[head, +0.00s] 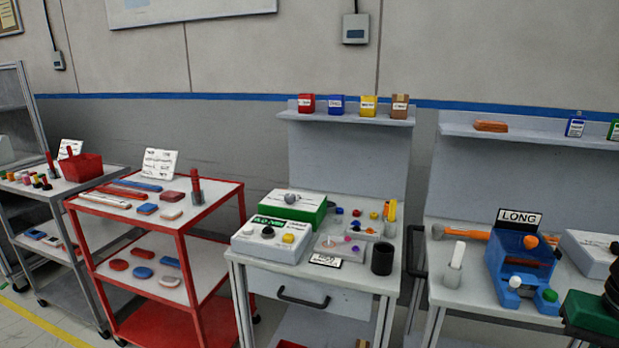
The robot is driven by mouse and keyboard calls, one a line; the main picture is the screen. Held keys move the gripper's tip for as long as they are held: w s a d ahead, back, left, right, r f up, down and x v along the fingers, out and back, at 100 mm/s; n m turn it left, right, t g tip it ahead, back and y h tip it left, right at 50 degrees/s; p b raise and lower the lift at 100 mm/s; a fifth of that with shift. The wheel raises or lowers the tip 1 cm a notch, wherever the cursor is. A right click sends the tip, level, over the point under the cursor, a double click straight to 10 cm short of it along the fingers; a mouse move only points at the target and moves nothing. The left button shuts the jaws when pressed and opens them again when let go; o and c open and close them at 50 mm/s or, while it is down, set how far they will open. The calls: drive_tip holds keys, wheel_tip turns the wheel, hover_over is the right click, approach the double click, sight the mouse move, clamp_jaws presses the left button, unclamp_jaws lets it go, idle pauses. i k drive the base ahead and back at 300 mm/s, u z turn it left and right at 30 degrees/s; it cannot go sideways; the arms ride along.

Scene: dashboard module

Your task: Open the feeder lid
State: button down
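No part here is readably marked as the feeder, so I cannot tell for sure which thing it is. A green-sided box with a white top (292,205) stands at the back of the middle bench, with a round grey knob (291,197) on top; its top looks shut. A blue device (517,262) stands on the right bench under a sign reading LONG (519,218). It has an orange knob on it, with white and green knobs at its front. My gripper is not in view.
The middle bench (338,278) also holds a white control box (270,241), small coloured parts and a black cup (382,258). A red cart (150,215) stands left of it. A dark green box with a black ribbed part (594,314) is cut off at lower right.

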sight(530, 241)
drive_tip(key=u, duration=1.85)
drive_tip(key=k, duration=0.8)
drive_tip(key=z, duration=1.4)
drive_tip(key=i, duration=0.7)
drive_tip(key=z, duration=0.05)
